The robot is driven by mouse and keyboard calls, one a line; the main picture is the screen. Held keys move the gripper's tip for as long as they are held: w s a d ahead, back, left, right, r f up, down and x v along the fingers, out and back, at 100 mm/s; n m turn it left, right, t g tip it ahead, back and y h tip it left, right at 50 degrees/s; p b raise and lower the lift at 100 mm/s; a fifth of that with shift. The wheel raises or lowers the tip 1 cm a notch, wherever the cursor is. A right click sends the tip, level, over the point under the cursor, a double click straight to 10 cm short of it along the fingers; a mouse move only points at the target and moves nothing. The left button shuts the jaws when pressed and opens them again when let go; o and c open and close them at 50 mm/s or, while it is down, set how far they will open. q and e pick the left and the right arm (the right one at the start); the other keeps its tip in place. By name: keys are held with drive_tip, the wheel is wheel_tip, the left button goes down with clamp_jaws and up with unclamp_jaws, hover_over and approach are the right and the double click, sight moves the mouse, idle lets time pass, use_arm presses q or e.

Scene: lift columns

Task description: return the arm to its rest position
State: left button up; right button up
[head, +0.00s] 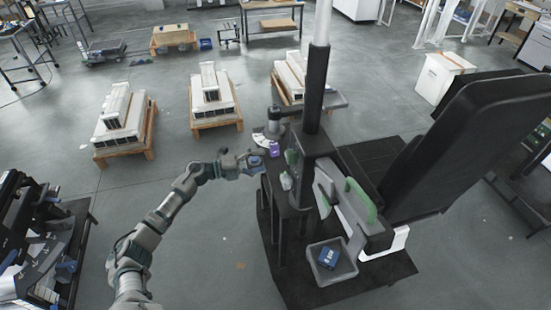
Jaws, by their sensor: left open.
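My left arm (150,232) comes in from the bottom left and reaches up and to the right. Its gripper (257,161) is open at the left edge of the dark workstation (285,200). A small dark blue round part shows at the fingertips; I cannot tell whether it touches them. A purple item (275,147) lies just beyond the gripper on the station. My right gripper is out of view.
A black column (315,95) rises from the station, with a black seat (470,140) on its right. A grey bin (331,275) holds a blue box (329,257). Several pallets with white parts (211,95) stand behind. A dark rack (45,240) stands left. Floor between is clear.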

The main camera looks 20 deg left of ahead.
use_arm(q)
drive_tip(key=v, duration=0.2)
drive_tip(key=shift+s+a, duration=0.15)
drive_tip(key=shift+a, duration=0.2)
drive_tip(key=shift+d, duration=0.1)
